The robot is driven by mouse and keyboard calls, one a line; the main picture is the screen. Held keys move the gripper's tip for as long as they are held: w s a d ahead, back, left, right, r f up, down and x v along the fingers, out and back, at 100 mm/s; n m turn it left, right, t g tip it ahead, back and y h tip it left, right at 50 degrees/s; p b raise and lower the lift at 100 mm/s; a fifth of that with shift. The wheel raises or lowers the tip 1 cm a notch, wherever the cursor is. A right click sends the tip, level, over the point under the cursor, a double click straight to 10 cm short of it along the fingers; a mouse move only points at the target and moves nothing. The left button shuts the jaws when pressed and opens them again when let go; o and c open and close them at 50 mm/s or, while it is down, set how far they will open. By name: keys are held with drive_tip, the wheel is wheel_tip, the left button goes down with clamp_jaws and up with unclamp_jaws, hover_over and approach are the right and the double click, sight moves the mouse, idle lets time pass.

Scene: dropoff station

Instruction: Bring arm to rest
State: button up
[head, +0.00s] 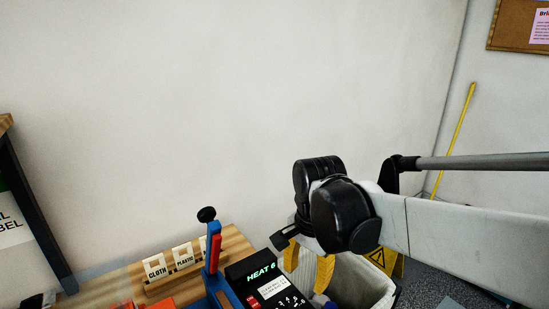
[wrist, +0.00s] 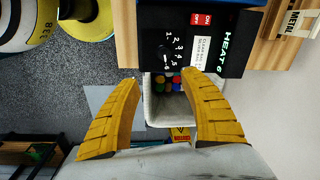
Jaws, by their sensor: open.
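My gripper has two yellow fingers that stand wide apart in the wrist view (wrist: 166,112), with nothing between them. In the head view my gripper (head: 308,268) hangs below the black wrist joint, partly hidden by it. It is above a grey-white bin (head: 368,285), just right of the black heat control box (head: 262,275). My arm reaches in from the right edge. The bin (wrist: 154,112) also shows between the fingers in the wrist view, with several coloured things in it.
A wooden table (head: 235,245) carries the control box, a blue lever device (head: 213,265) and a sorting sign rack (head: 172,268). A yellow wet-floor sign (head: 380,258) stands behind the bin. A plain wall fills the back. A yellow pole (head: 455,135) leans in the corner.

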drive_tip(key=s+d+r+n+t, duration=0.1)
drive_tip(key=s+d+n+t, duration=0.5)
drive_tip(key=s+d+n, duration=0.2)
drive_tip(key=s+d, duration=0.2)
drive_tip(key=d, duration=0.1)
drive_tip(key=shift+d+r+n, duration=0.25)
drive_tip(key=shift+n, duration=0.05)
